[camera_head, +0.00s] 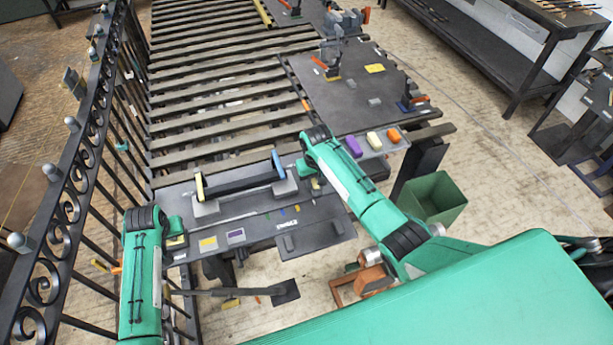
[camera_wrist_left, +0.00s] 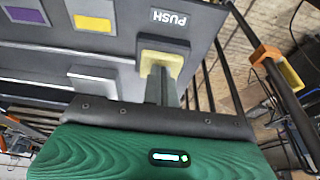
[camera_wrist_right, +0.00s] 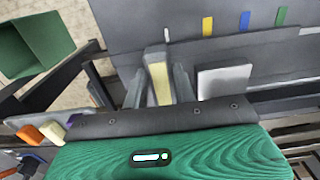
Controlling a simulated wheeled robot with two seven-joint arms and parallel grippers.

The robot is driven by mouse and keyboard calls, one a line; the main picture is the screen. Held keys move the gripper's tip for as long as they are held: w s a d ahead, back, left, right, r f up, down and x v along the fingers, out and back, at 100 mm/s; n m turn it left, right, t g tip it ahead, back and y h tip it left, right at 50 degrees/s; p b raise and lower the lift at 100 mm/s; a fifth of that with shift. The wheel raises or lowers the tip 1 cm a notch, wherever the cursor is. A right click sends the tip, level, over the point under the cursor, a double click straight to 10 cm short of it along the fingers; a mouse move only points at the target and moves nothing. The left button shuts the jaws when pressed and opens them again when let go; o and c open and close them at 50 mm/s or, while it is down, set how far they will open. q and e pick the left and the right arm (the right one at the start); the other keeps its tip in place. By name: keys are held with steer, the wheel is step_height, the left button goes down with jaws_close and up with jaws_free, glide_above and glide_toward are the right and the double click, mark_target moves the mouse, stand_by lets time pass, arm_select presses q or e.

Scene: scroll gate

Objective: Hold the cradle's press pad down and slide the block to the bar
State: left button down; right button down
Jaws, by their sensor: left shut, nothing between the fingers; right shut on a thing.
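The yellow press pad (camera_wrist_left: 174,62) sits beside the PUSH label (camera_wrist_left: 170,17). My left gripper (camera_wrist_left: 161,86) is shut and empty, its tips over the pad; contact looks likely but is partly hidden. My right gripper (camera_wrist_right: 157,92) is shut on a grey block with a cream stripe (camera_wrist_right: 158,70), at the plate's right end in the head view.
A black scroll fence (camera_head: 95,130) runs along the left. A green bin (camera_head: 437,198) stands right of the cradle. Purple (camera_head: 353,147), cream and orange pieces lie behind my right arm. Slatted decking (camera_head: 220,90) and another dark plate (camera_head: 350,95) lie beyond.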

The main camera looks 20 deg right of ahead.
arm_select(q)
steer(key=shift+f, duration=0.1)
arm_select(e)
steer(key=a, duration=0.5)
steer(key=shift+a, duration=0.4)
steer(key=c, duration=1.1)
jaws_free()
step_height(320, 180, up, 12)
steer(key=shift+r, duration=0.1)
